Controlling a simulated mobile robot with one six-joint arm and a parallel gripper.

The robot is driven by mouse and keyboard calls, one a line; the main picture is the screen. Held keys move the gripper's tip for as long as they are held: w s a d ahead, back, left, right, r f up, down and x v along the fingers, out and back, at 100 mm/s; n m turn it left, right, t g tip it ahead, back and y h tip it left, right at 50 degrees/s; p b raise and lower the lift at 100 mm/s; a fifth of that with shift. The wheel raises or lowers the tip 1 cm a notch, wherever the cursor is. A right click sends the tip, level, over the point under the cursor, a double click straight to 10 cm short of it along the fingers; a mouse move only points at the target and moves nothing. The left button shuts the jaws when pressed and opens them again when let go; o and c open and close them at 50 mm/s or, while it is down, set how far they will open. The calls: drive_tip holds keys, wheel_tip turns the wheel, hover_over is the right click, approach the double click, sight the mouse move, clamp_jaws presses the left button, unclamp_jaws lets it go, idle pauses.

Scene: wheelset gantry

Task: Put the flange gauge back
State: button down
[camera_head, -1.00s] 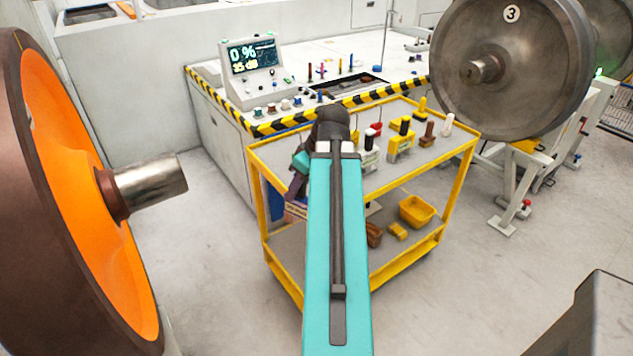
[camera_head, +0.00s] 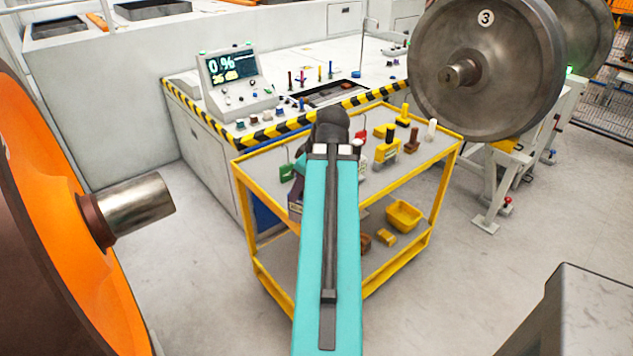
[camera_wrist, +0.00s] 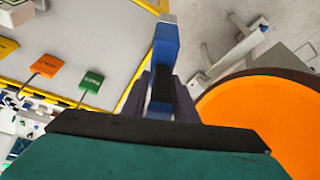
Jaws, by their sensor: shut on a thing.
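In the wrist view my gripper (camera_wrist: 163,88) is shut on a blue piece with a pale grey end (camera_wrist: 166,45). I take it to be the flange gauge, though its full shape does not show. The yellow-rimmed cart (camera_wrist: 122,102) lies below and to the left of it, with a green tag (camera_wrist: 92,81) and an orange tag (camera_wrist: 44,66). In the head view my arm covers most of the gripper and the held piece. The cart's yellow rim (camera_head: 236,173) shows around the arm, and the green tag (camera_head: 287,173) stands just left of it.
An orange-faced wheel (camera_head: 62,245) with a steel axle end (camera_head: 140,205) stands close on the left. Wheel 3 (camera_head: 487,70) is beyond the cart. Yellow tools (camera_head: 387,148) stand on the cart top. A console bench (camera_head: 205,125) is behind.

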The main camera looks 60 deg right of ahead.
drive_tip(key=w+d+f+p, duration=0.1)
drive_tip(key=w+d+p, duration=0.3)
drive_tip(key=d, duration=1)
drive_tip(key=shift+d+f, duration=0.15)
drive_tip(key=shift+f, duration=0.1)
drive_tip(key=shift+f+p, duration=1.1)
drive_tip(key=shift+f, duration=0.7)
drive_tip(key=c, duration=1.4)
unclamp_jaws()
drive_tip(key=shift+s+r, duration=0.1)
drive_tip(key=shift+r, duration=0.15)
drive_tip(key=b+v, duration=0.3)
drive_tip(key=v, duration=0.8)
drive_tip(key=shift+r, duration=0.35)
drive_tip(key=shift+s, duration=0.1)
